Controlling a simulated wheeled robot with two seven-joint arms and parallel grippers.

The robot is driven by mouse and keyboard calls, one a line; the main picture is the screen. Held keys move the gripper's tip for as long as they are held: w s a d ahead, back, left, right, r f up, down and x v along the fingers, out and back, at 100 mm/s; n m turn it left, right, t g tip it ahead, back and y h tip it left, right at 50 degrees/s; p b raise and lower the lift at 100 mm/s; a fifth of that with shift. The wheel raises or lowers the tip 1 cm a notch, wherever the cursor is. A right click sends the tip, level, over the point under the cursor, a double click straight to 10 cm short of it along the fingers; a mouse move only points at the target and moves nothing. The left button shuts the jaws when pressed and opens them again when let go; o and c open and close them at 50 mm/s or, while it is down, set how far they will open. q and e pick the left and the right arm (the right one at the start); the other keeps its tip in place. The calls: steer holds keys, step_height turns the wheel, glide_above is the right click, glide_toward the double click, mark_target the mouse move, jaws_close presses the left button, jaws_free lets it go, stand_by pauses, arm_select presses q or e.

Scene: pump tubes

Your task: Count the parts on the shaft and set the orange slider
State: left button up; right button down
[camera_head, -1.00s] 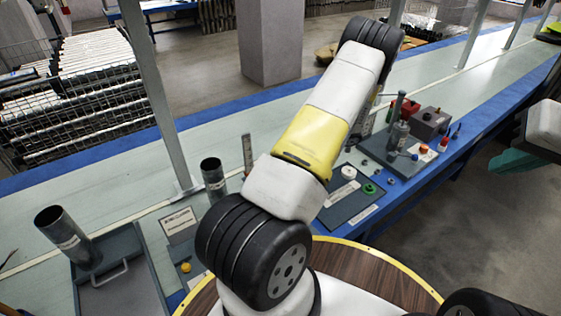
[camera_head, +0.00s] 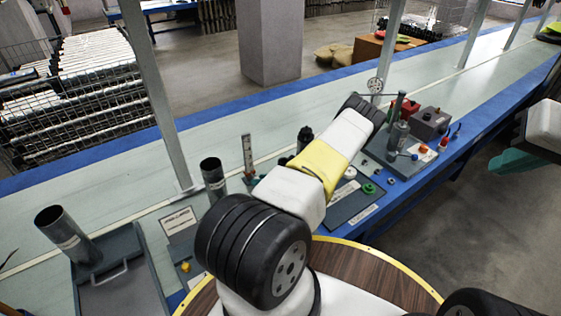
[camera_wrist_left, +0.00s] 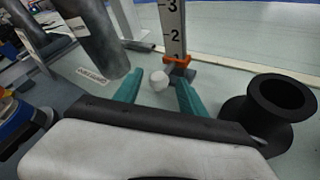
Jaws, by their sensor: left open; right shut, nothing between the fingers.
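The orange slider (camera_wrist_left: 178,60) sits low on an upright numbered scale (camera_wrist_left: 171,25), just below the numeral 2. The scale also shows in the head view (camera_head: 247,152). My left gripper (camera_wrist_left: 160,78) is open, with its teal fingers pointing toward the scale's foot. A white rounded knob (camera_wrist_left: 158,83) shows between the fingertips; I cannot tell whether they touch it. In the head view my arm mostly hides this gripper. A black spool-like part (camera_wrist_left: 280,95) stands right of the fingers. I cannot make out the shaft with its parts. My right gripper (camera_head: 515,160) is shut and empty at the right edge.
Grey tubes (camera_head: 62,232) (camera_head: 213,178) stand left of the scale, with a grey tray (camera_head: 125,285) in front. A pump-like fixture (camera_head: 398,140) and a dark panel with a green ring (camera_head: 369,189) are on the right. The bench behind the scale is clear.

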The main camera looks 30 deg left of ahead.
arm_select(q)
steer(key=shift+a+f, duration=0.1)
steer(key=shift+a, duration=0.2)
jaws_close()
stand_by(1.3)
